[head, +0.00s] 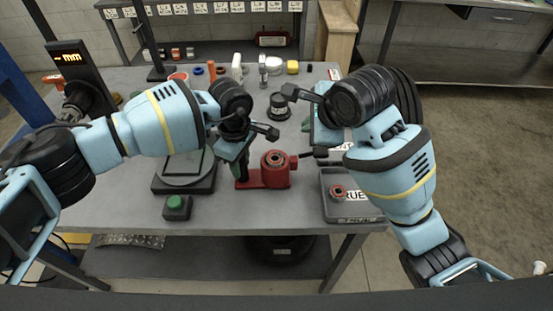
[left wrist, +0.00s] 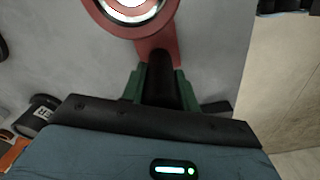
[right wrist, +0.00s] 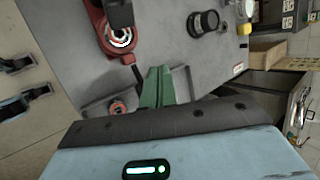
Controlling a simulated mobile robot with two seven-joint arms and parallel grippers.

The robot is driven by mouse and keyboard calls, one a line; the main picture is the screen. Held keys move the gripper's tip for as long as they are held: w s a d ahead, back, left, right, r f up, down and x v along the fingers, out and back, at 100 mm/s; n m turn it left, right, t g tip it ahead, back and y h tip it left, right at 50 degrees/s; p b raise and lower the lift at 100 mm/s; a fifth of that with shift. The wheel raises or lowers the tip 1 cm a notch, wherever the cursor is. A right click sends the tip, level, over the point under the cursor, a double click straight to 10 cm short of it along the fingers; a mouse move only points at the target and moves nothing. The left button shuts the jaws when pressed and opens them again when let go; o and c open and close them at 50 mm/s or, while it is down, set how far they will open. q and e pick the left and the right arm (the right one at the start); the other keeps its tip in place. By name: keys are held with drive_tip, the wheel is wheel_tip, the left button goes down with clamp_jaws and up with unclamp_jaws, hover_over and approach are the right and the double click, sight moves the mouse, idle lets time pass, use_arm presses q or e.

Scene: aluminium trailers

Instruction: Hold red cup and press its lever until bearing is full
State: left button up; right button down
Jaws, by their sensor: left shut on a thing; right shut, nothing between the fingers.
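The red cup (head: 275,170) stands on the grey table with a bright metal ring inside its round top. It also shows in the left wrist view (left wrist: 168,42) and the right wrist view (right wrist: 103,27). My left gripper (head: 242,170) is shut on its dark handle (left wrist: 160,78), on the cup's left side. The black lever (head: 306,155) sticks out to the cup's right. My right gripper (right wrist: 160,72) is shut and empty, its green fingertips close beside the lever end. I cannot tell whether they touch it.
A grey tray (head: 329,180) with a small red bearing (head: 338,192) sits right of the cup. A green button box (head: 177,207) and a scale-like plate (head: 170,187) are to the left. A dark round part (head: 280,106) stands behind the cup.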

sight(314, 151)
drive_tip(key=r, duration=0.1)
drive_tip(key=a+r, duration=0.1)
drive_tip(key=r, duration=0.1)
drive_tip(key=shift+r, duration=0.3)
wheel_tip(314, 151, down, 8)
drive_tip(key=d, duration=0.2)
drive_tip(key=shift+d+f, duration=0.2)
idle(0.5)
drive_tip(key=shift+f, duration=0.15)
idle(1.8)
drive_tip(key=shift+d+f, duration=0.1)
drive_tip(key=shift+f, duration=0.15)
drive_tip(key=shift+d+f, duration=0.25)
drive_tip(key=shift+f, duration=0.35)
drive_tip(key=shift+d+f, duration=0.2)
drive_tip(key=shift+f, duration=0.4)
idle(1.7)
drive_tip(key=shift+r, duration=0.15)
drive_tip(key=shift+a+r, duration=0.25)
drive_tip(key=shift+r, duration=0.45)
drive_tip(key=shift+a+r, duration=0.2)
drive_tip(key=shift+r, duration=0.5)
